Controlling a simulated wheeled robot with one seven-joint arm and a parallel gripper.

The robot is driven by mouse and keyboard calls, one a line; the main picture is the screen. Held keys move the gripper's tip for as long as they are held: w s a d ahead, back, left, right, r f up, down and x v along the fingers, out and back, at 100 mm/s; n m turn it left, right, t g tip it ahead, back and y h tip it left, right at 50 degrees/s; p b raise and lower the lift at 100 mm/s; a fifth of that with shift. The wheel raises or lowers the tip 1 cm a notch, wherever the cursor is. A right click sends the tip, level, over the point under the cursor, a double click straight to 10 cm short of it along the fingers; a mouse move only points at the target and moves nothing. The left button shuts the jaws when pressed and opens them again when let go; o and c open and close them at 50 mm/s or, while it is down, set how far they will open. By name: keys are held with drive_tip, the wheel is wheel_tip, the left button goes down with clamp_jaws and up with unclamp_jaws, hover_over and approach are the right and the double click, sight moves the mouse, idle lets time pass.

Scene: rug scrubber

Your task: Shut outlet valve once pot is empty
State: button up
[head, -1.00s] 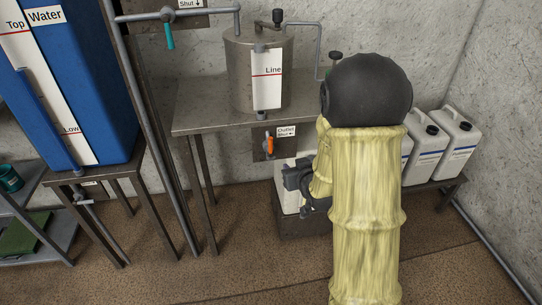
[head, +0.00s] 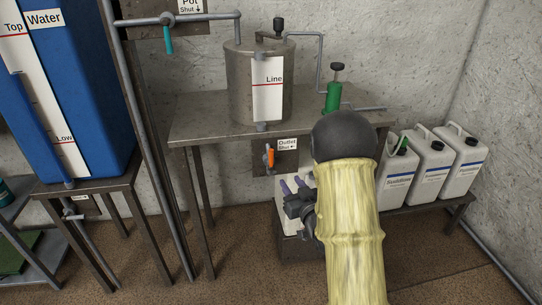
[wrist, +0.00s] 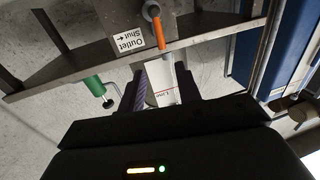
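The outlet valve has an orange lever (head: 270,157) on a dark plate below the metal pot (head: 240,85). The lever hangs roughly upright, beside a label (head: 287,144) reading "Outlet Shut" with an arrow. The pot's white gauge (head: 267,102) has a red line marked "Line"; no liquid level can be made out. In the wrist view my gripper (wrist: 160,82) is open and empty, with the orange lever (wrist: 158,32) beyond the fingertips.
The pot stands on a metal table (head: 200,125) with a green pump (head: 333,96) to its right. White canisters (head: 432,168) stand at right on a low bench. A blue water tank (head: 90,110) and vertical pipe (head: 150,130) are at left. A teal valve (head: 168,38) is above.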

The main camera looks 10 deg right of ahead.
sight(272, 156)
drive_tip(key=w+a, duration=0.1)
drive_tip(key=w, duration=0.4)
drive_tip(key=w+a, duration=0.1)
drive_tip(key=w, duration=0.5)
drive_tip(key=w+a, duration=0.1)
drive_tip(key=w, duration=0.4)
drive_tip(key=shift+w+a, duration=0.15)
drive_tip(key=shift+w, duration=0.05)
clamp_jaws()
